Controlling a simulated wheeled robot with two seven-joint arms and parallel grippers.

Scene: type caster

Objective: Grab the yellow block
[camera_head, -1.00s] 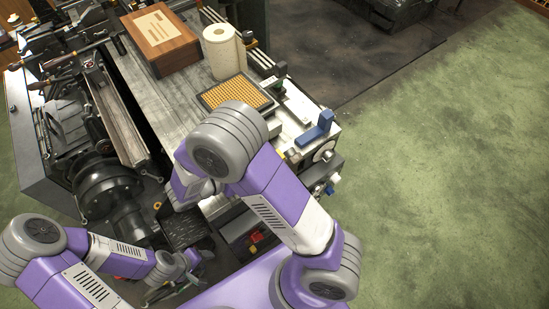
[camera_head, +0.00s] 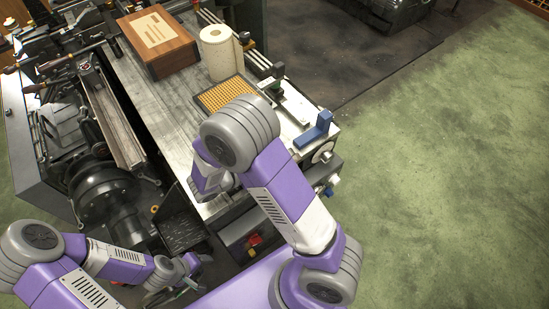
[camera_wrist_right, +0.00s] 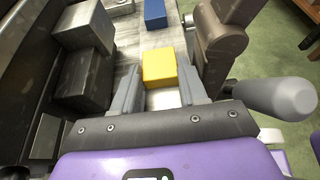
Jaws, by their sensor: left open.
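The yellow block (camera_wrist_right: 159,66) shows in the right wrist view on a light, worn surface, in front of my right gripper. My right gripper (camera_wrist_right: 161,72) is open, with one grey finger on each side of the block. I cannot tell whether either finger touches it. In the head view my right arm hides the block and the right gripper. My left gripper (camera_head: 188,271) is open and low at the left in the head view, away from the block; its fingers are small there.
A blue block (camera_wrist_right: 155,13) lies beyond the yellow one. Grey metal blocks (camera_wrist_right: 84,25) stand left of it, and a dark machine part with a handle (camera_wrist_right: 275,97) is close at right. A wooden box (camera_head: 158,40) and paper roll (camera_head: 221,53) stand further back on the bench.

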